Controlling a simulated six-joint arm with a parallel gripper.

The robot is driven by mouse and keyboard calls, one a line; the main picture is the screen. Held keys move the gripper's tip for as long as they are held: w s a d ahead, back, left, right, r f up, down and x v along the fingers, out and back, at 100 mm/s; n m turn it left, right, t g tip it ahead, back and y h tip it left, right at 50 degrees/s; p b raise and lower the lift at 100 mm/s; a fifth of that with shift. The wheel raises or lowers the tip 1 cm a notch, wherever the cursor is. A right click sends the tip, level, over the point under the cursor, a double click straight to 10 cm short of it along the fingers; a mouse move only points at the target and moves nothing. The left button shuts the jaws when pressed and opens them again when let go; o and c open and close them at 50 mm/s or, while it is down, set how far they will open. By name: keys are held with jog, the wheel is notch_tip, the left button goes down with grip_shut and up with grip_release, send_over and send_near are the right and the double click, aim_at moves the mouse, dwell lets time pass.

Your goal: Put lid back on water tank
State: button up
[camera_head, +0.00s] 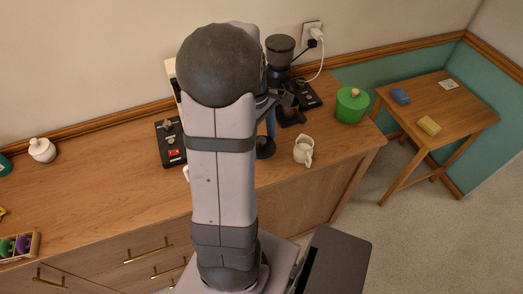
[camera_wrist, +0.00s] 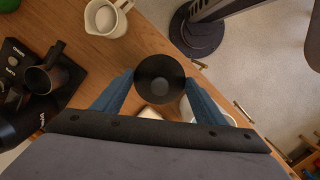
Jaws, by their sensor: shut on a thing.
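My gripper (camera_wrist: 160,88) has blue fingers on both sides of a dark round lid-like piece (camera_wrist: 160,78) with a small raised centre. The fingers are shut on it. In the camera_head view the piece (camera_head: 265,148) shows just right of my arm, at the lower end of a blue finger, over the counter. I cannot tell how far above the counter it is. The water tank cannot be made out; my arm hides much of the counter's back, with only a pale strip (camera_head: 171,72) showing beside it.
The wooden counter (camera_head: 95,185) holds a dark grinder (camera_head: 280,48), a cream pitcher (camera_head: 304,151), a green lidded pot (camera_head: 351,106) and a white sugar bowl (camera_head: 42,150). A black control panel (camera_head: 169,155) lies left of my arm. The left counter middle is clear.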

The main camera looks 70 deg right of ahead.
aim_at(263, 168)
jog(key=shift+f+b, duration=0.15)
jog(key=shift+b, duration=0.5)
jog(key=shift+r, duration=0.2)
jog(key=shift+f+p, duration=1)
jog(key=shift+f, duration=4)
jog(key=shift+f, duration=0.1)
jog(key=o, duration=1)
jog(key=shift+o, duration=0.2)
jog(key=r+b, duration=0.1)
jog(key=r, duration=0.3)
jog(key=w+r, duration=0.1)
jog(key=r, duration=0.3)
jog(key=r+b, duration=0.1)
jog(key=r, duration=0.3)
jog(key=shift+w+d+r+b, duration=0.1)
jog(key=shift+w+b, duration=0.1)
jog(key=shift+b, duration=0.1)
